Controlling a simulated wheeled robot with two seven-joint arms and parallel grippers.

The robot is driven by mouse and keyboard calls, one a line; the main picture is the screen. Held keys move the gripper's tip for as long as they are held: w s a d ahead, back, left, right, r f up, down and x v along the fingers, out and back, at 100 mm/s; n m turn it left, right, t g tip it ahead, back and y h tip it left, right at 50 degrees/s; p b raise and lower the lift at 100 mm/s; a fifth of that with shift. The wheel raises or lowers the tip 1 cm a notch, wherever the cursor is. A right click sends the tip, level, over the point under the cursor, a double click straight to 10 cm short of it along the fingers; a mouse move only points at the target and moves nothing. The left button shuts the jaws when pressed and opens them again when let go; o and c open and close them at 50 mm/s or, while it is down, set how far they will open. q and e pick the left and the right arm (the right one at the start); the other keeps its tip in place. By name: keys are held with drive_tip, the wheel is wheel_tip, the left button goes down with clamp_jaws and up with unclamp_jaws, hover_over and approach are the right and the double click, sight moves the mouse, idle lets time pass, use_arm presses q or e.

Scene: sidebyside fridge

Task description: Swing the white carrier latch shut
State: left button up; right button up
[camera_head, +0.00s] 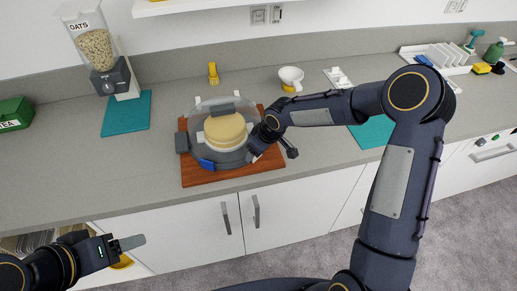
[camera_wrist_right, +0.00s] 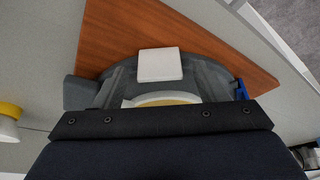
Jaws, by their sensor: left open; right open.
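The cake carrier (camera_head: 225,158) has a round grey base, a clear dome and a pale yellow cake (camera_head: 225,130) inside. It sits on a wooden board (camera_head: 198,179). The white latch (camera_wrist_right: 160,64) shows as a flat white flap at the carrier's rim in the right wrist view; I cannot tell its exact angle. A blue latch (camera_head: 207,163) is at the front-left rim. My right gripper (camera_head: 275,152) is open at the carrier's right side, close to the white latch; contact cannot be told. My left gripper (camera_head: 128,252) is open and empty, low at the left.
A white and yellow cup (camera_head: 290,78) and small yellow item (camera_head: 213,72) are behind. A dish rack (camera_head: 440,55) is far right.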

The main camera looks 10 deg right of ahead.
drive_tip(key=shift+r, duration=0.1)
drive_tip(key=shift+d+r, duration=0.15)
drive_tip(key=shift+r, duration=0.25)
drive_tip(key=b+v, duration=0.1)
drive_tip(key=v, duration=0.5)
drive_tip(key=shift+s+r, duration=0.25)
drive_tip(key=shift+r, duration=0.1)
drive_tip(key=shift+d, duration=0.1)
drive_tip(key=s+d+r+m+h+b, duration=0.15)
drive_tip(key=s+d+r, duration=0.25)
drive_tip(key=s, duration=0.4)
drive_tip(key=s+d+r+m+y, duration=0.1)
drive_tip(key=s+d+r+m, duration=0.2)
drive_tip(key=s, duration=0.5)
drive_tip(key=s+m+t+y, duration=0.1)
drive_tip(key=s+m, duration=0.4)
drive_tip(key=s, duration=0.8)
drive_tip(key=shift+a+f+t+y+b, duration=0.25)
drive_tip(key=shift+f+t+y+b, duration=0.15)
drive_tip(key=shift+t, duration=0.2)
